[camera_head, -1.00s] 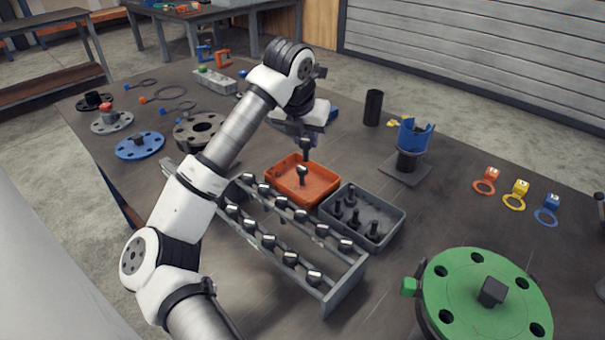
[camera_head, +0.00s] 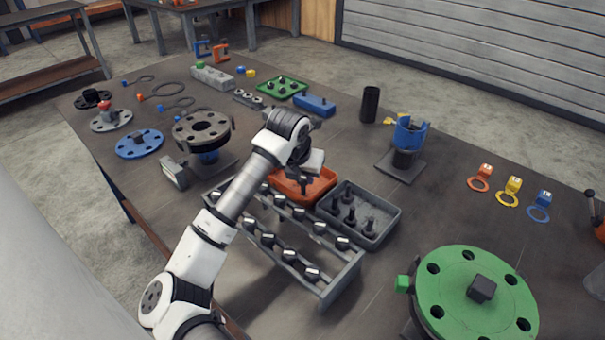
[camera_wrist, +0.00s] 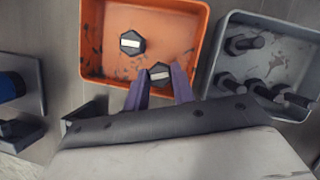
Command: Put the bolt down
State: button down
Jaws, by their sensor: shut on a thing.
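The orange tray (camera_head: 328,181) stands on the table; it also shows in the wrist view (camera_wrist: 202,20). One dark bolt (camera_wrist: 131,42) with a white-marked hex head stands in it. My gripper (camera_wrist: 160,84) is shut on another dark bolt (camera_wrist: 160,73), which it holds over the tray's near part in the wrist view. I cannot tell whether the held bolt touches the tray floor. In the head view my wrist hides the fingers and much of the tray. A dark bolt (camera_head: 305,186) shows there below my wrist; I cannot tell which one it is.
A grey tray (camera_head: 396,212) with several dark bolts is right beside the orange one. A grey rack (camera_head: 343,283) holding several bolts stands in front. A green flange (camera_head: 470,255) is at front right. A blue clamp-like part (camera_head: 411,134) on a stand is behind the grey tray.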

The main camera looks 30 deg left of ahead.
jog(key=shift+f+b, duration=0.25)
jog(key=shift+b, duration=0.05)
jog(key=c, duration=1.2)
grip_release()
jog(key=shift+r, duration=0.1)
jog(key=shift+o, duration=0.2)
jog(key=shift+r, duration=0.15)
jog(key=shift+r+p, duration=0.2)
jog(key=shift+p, duration=0.1)
jog(key=b+v, duration=0.2)
jog(key=v, duration=0.9)
jog(key=shift+r+b, duration=0.3)
jog(key=shift+r, duration=0.05)
jog(key=shift+s, duration=0.15)
